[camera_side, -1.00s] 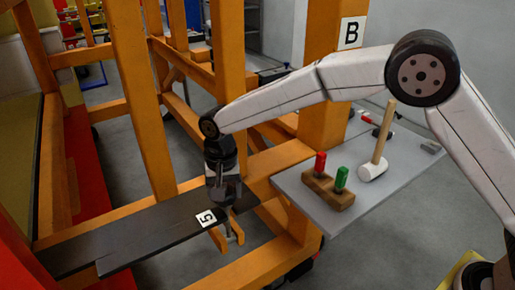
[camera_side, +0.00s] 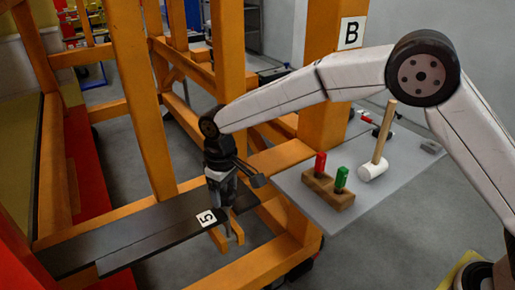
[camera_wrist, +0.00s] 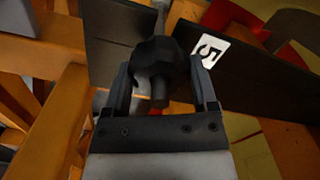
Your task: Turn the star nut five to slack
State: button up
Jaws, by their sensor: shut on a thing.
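The star nut five is a dark lobed knob (camera_wrist: 158,68) in the wrist view, close to the white label marked 5 (camera_wrist: 210,50). My gripper (camera_wrist: 163,92) is shut on it, with one finger on each side of the knob. In the side view my gripper (camera_side: 222,200) points down at the end of the dark plate (camera_side: 130,232), next to the 5 label (camera_side: 206,218). The nut itself is mostly hidden by my gripper there. A pale rod (camera_wrist: 160,15) shows beyond the knob in the wrist view.
Orange frame posts (camera_side: 145,120) and beams surround the plate. A grey shelf (camera_side: 320,222) at the right holds a wooden block (camera_side: 328,190) with red and green pegs and a mallet (camera_side: 376,160). A post carries a B label (camera_side: 350,33).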

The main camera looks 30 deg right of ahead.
jog(key=n, duration=1.2)
jog(key=shift+n, duration=0.4)
jog(key=o, duration=1.1)
jog(key=shift+o, duration=0.2)
jog(key=shift+r, duration=0.1)
jog(key=shift+r, duration=3.85)
jog(key=shift+d, duration=0.1)
